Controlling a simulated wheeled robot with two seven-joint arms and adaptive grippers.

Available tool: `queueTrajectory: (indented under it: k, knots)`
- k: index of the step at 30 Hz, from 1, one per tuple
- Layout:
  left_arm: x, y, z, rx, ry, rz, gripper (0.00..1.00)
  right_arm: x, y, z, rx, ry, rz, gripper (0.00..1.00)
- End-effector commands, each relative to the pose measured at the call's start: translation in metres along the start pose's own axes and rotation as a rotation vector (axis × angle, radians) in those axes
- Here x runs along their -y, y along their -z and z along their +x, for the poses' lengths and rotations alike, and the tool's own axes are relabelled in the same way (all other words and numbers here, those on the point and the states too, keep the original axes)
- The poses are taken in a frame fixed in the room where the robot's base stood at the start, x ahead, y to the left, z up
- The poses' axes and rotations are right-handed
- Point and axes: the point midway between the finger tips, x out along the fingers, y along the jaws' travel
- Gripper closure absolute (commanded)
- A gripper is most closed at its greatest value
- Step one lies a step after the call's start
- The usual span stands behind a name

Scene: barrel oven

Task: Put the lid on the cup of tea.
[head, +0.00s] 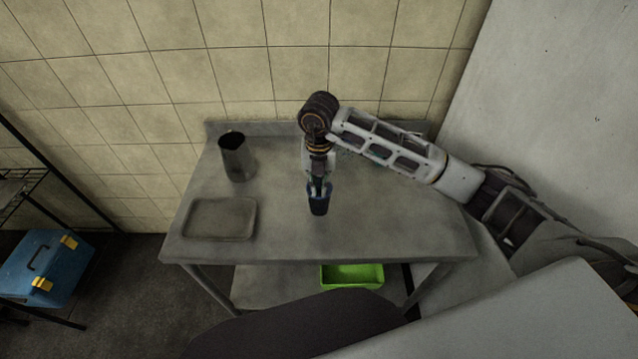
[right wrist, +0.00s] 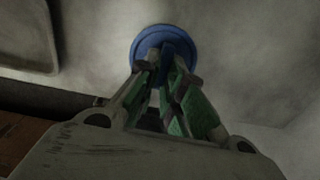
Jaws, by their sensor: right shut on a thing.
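A small dark cup (head: 319,208) stands upright near the middle of the metal table (head: 380,215). My right gripper (head: 319,183) points down directly over it. In the right wrist view, my right gripper (right wrist: 168,72) is shut on the raised grip of a round blue lid (right wrist: 147,40). In the head view the lid (head: 312,188) shows at the cup's top, partly hidden by the fingers. I cannot tell whether it is seated on the rim or slightly above it. The tea is hidden. My left gripper is not in view.
A shallow tray (head: 219,219) lies on the table's left side, with a tall metal pitcher (head: 238,161) behind it. A green bin (head: 352,276) sits on the lower shelf. A blue toolbox (head: 42,268) is at far left. The table around the cup is clear.

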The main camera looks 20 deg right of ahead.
Motion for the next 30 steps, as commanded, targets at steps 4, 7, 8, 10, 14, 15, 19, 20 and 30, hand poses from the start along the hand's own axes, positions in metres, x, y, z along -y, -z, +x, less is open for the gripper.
queueTrajectory:
  k: [4, 7, 8, 10, 14, 15, 19, 20, 30]
  knots:
    - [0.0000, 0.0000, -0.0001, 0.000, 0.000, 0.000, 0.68, 0.0000, 0.0000, -0.0002, 0.000, 0.000, 0.000, 0.99]
    - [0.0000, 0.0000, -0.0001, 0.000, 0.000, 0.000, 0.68, 0.0000, 0.0000, -0.0002, 0.000, 0.000, 0.000, 0.89]
    - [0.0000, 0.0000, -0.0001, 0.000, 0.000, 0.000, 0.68, 0.0000, 0.0000, -0.0002, 0.000, 0.000, 0.000, 0.85]
    - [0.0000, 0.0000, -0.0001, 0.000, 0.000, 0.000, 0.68, 0.0000, 0.0000, -0.0002, 0.000, 0.000, 0.000, 0.76]
    - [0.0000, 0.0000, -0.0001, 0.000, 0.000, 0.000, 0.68, 0.0000, 0.0001, -0.0001, 0.000, 0.000, 0.000, 0.65]
    - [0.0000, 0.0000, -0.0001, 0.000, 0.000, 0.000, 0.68, 0.0000, 0.0001, -0.0001, 0.000, 0.000, 0.000, 0.65]
    - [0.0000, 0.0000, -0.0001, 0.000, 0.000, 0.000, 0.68, -0.0001, 0.0001, -0.0001, 0.000, 0.000, 0.000, 0.65]
    - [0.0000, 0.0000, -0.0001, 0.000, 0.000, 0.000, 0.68, -0.0001, 0.0001, -0.0001, 0.000, 0.000, 0.000, 0.62]
    - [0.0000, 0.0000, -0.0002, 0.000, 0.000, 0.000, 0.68, -0.0001, 0.0001, -0.0001, 0.000, 0.000, 0.000, 0.43]
